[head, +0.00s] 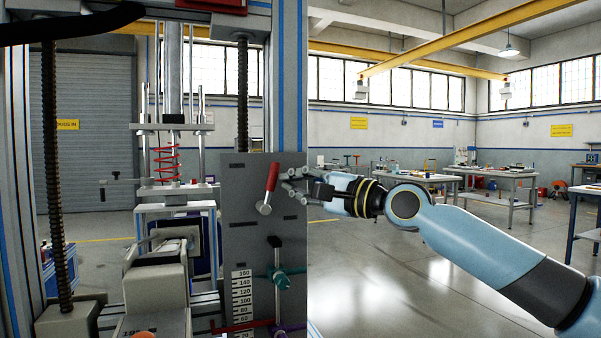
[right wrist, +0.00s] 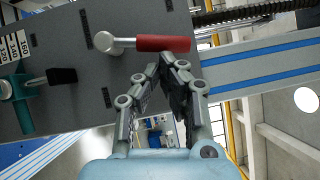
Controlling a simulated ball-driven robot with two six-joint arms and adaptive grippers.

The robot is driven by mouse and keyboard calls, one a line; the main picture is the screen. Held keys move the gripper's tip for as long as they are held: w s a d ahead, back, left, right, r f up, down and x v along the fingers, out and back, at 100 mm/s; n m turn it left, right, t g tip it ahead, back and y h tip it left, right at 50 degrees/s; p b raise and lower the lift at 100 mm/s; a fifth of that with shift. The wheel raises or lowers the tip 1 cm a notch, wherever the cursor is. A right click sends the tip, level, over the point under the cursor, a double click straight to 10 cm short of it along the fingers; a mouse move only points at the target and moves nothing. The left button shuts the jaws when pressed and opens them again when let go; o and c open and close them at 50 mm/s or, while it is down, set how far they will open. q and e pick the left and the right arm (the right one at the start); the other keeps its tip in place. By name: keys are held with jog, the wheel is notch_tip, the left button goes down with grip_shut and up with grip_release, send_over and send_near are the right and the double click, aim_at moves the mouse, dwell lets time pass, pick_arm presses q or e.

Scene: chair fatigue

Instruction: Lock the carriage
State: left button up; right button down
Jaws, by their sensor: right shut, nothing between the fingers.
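The carriage is a grey plate (head: 248,232) on the upright frame in the head view, also seen as the dark plate (right wrist: 60,100) in the right wrist view. It carries a lever with a red grip (head: 271,177) and a silver pivot end (head: 263,209). The lever stands nearly upright, its top leaning slightly right. The red grip (right wrist: 165,44) lies across the right wrist view, just beyond my right gripper (right wrist: 168,62). My right gripper (head: 283,182) is shut and empty, close to the right of the lever; I cannot tell whether it touches. My left gripper is not in view.
Below the lever, a teal clamp (head: 279,280) with a dark handle sits beside a number scale (head: 242,298). A blue-striped post (head: 290,90) rises behind the plate. A test rig with a red spring (head: 168,163) stands left. The floor to the right is open before workbenches (head: 495,172).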

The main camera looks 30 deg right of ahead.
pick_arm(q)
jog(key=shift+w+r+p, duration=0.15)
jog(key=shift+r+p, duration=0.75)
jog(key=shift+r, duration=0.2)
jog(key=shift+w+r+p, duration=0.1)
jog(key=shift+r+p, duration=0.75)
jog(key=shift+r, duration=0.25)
pick_arm(e)
jog(key=shift+w+a+r+n+g+h, duration=0.15)
jog(key=shift+a+r+n+g, duration=0.2)
jog(key=shift+n, duration=0.2)
jog(key=shift+a+r+n+g+h, duration=0.15)
jog(key=shift+a+r+n+g, duration=0.15)
jog(key=shift+n, duration=0.25)
jog(key=shift+f, duration=0.15)
jog(key=shift+d, duration=0.1)
